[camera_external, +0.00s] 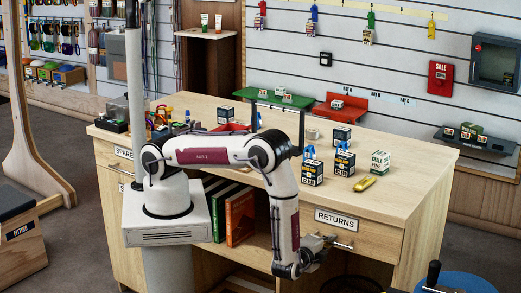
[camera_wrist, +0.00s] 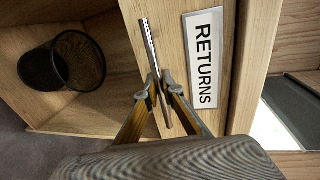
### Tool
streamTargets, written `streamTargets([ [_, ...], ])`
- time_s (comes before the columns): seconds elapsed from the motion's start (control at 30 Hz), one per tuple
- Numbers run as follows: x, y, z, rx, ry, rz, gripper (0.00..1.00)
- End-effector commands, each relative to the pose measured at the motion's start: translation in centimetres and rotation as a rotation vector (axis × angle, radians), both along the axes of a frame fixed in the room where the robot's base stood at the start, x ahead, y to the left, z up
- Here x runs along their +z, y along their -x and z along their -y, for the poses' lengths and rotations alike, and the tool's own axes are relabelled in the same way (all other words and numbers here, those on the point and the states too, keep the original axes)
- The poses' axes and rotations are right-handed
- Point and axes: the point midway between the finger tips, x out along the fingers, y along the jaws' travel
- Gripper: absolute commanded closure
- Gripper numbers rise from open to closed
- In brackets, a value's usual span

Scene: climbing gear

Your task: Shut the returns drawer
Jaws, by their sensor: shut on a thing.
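The returns drawer (camera_external: 374,232) is in the right front of the wooden desk, with a white RETURNS label (camera_external: 336,219) and a metal bar handle (camera_external: 344,245). In the wrist view the drawer front (camera_wrist: 180,50) runs up the middle, with its label (camera_wrist: 203,60) to the right of the handle (camera_wrist: 147,40). My gripper (camera_external: 328,239) is at the left part of the handle. In the wrist view my gripper's two fingertips (camera_wrist: 160,82) are shut on the bar. I cannot tell how far the drawer stands out from the desk.
Boxes, blue-topped items and a yellow object (camera_external: 365,183) stand on the desktop (camera_external: 415,170) above. A blue round-topped thing (camera_external: 465,282) stands front right.

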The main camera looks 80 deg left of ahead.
Motion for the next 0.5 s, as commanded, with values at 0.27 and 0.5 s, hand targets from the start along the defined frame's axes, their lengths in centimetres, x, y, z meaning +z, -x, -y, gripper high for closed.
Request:
streamTargets([
  [0.27,0.02,-0.84,-0.77,-0.001,0.002,0.002,1.0],
  [0.5,0.06,-0.9,-0.87,0.002,0.001,0.003,0.76],
])
